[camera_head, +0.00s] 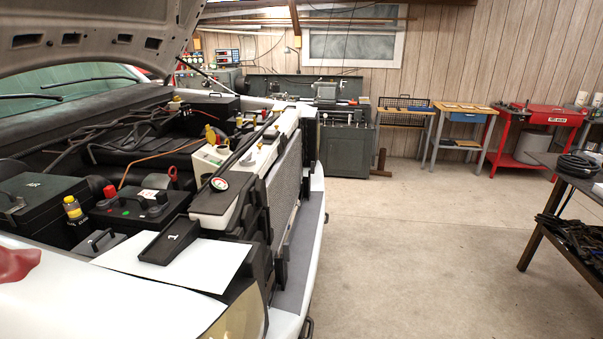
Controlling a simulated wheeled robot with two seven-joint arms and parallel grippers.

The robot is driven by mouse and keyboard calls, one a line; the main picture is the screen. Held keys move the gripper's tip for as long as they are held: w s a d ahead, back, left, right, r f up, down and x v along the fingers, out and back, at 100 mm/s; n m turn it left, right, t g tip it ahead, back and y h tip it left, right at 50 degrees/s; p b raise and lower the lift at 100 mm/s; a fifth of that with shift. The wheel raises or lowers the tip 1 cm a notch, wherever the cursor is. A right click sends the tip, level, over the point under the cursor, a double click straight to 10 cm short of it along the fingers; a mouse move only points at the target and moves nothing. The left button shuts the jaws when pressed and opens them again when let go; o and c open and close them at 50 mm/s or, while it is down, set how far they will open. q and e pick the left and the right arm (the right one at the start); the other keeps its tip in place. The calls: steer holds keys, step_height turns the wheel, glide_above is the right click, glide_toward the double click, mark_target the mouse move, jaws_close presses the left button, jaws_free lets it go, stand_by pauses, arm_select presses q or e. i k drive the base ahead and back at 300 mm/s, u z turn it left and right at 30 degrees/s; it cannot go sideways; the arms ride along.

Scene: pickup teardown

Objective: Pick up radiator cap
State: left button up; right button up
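The open engine bay of a white pickup fills the left half of the head view. I cannot say for certain which part is the radiator cap. A small round piece (219,184) with a white face and red marking sits on the front cover near the radiator (284,205). A whitish reservoir (213,158) with a yellow tag stands just behind it. A yellow-capped bottle (73,208) stands farther left, beside a black battery (145,205). Neither of my grippers is in view.
The raised hood (95,35) overhangs the bay. A white sheet (180,262) and a black piece (170,242) lie at the front. Open concrete floor (420,240) lies to the right. A dark table (555,190), red cart (540,120) and workbenches stand beyond.

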mark_target(247, 160)
steer(key=z, duration=0.25)
steer(key=k, duration=0.6)
steer(key=z, duration=0.95)
steer(key=i, duration=1.55)
steer(key=u, duration=0.65)
